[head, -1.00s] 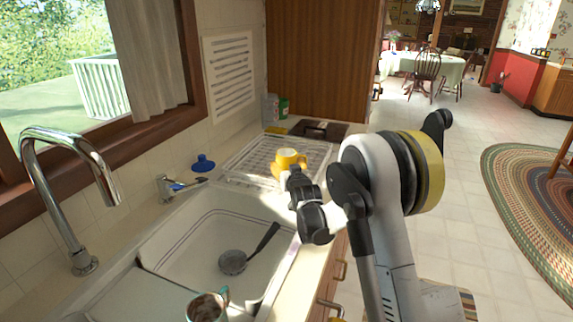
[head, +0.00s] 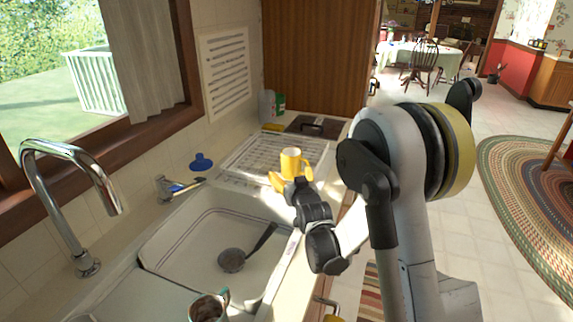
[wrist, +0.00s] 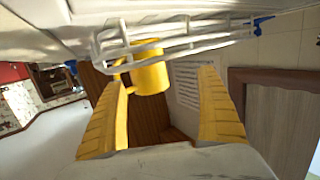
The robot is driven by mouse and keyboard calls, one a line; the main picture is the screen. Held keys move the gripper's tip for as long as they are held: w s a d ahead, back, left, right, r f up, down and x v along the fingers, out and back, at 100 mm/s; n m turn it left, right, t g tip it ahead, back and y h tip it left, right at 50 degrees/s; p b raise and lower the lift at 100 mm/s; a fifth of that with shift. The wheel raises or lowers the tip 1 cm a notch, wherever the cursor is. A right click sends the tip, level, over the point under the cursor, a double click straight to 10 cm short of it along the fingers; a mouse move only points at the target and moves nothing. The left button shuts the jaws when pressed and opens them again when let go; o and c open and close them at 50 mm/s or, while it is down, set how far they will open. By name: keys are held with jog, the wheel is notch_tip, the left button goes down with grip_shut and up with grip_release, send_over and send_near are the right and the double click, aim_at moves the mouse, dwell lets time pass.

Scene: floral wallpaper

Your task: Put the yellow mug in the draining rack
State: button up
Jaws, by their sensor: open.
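The yellow mug (head: 291,160) stands upright at the near right part of the white draining rack (head: 240,158), its handle on the right in the head view. In the wrist view, the mug (wrist: 150,76) is beside the white wires of the rack (wrist: 215,40); how its base rests is not clear. My gripper (head: 289,181) is just in front of and a little below the mug. Its yellow fingers are spread wide in the wrist view, with the mug beyond and between their tips (wrist: 164,80). The gripper is open, and a gap to the mug shows.
The sink (head: 190,235) in front of the rack holds a dark ladle (head: 232,260). A cup (head: 207,307) stands at the bottom edge. A tall faucet (head: 75,165) rises at left. A wooden cabinet (head: 320,60) stands behind the rack.

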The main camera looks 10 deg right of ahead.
jog(key=shift+s+r, duration=0.25)
jog(key=shift+s, duration=0.6)
jog(key=s+r+g, duration=0.2)
jog(key=s+r, duration=0.2)
jog(key=s, duration=0.3)
jog(key=s+r+g, duration=0.2)
jog(key=s+r, duration=0.2)
jog(key=s, duration=0.4)
jog(key=s+f+g, duration=0.3)
jog(key=s+g, duration=0.2)
jog(key=s, duration=1.8)
jog(key=shift+s+a+f, duration=0.15)
jog(key=shift+s+a, duration=0.15)
jog(key=shift+a, duration=0.15)
